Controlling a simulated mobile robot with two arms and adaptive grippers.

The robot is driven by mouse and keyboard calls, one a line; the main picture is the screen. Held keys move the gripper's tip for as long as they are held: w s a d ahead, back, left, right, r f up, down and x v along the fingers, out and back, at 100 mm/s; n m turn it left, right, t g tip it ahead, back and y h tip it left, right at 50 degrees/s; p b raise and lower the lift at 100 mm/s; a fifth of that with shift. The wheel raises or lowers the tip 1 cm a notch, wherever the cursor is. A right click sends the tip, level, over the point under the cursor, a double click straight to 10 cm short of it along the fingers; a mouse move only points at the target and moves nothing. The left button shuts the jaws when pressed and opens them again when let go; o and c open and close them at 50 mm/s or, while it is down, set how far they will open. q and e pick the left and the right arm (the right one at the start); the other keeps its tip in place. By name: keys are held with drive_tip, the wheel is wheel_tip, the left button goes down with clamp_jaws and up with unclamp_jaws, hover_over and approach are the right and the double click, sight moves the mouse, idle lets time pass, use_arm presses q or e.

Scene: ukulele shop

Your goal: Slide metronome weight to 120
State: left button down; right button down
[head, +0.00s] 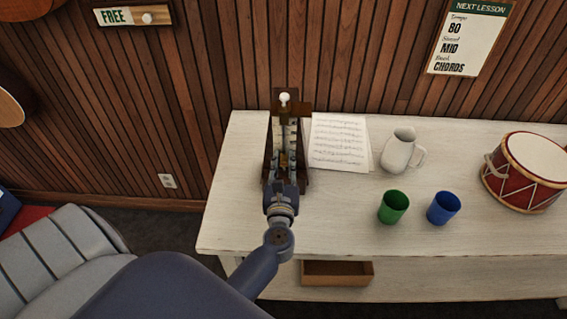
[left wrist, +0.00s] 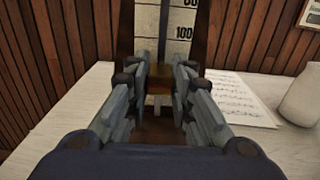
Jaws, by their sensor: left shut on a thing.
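The metronome (head: 304,172) is a tall, dark wooden body standing upright at the left part of the white table. A pale scale runs up its front, and a white knob tops its rod. In the left wrist view the scale (left wrist: 181,20) shows 100, with a partly cut-off number above. My left gripper (head: 284,172) is in front of the metronome's lower part. In the left wrist view my left gripper (left wrist: 160,88) is shut on the brass-brown weight (left wrist: 159,86), below the 100 mark. The weight's exact reading is hidden. My right gripper is not in view.
On the white table (head: 330,225), sheet music (head: 338,142) lies right of the metronome. Further right stand a white pitcher (head: 398,150), a green cup (head: 393,207), a blue cup (head: 443,208) and a red drum (head: 524,172). A wall poster (head: 468,40) reads Tempo 80.

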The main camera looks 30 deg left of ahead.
use_arm(q)
drive_tip(key=c, duration=1.4)
unclamp_jaws()
drive_tip(key=shift+c, duration=0.2)
drive_tip(key=v, duration=1.2)
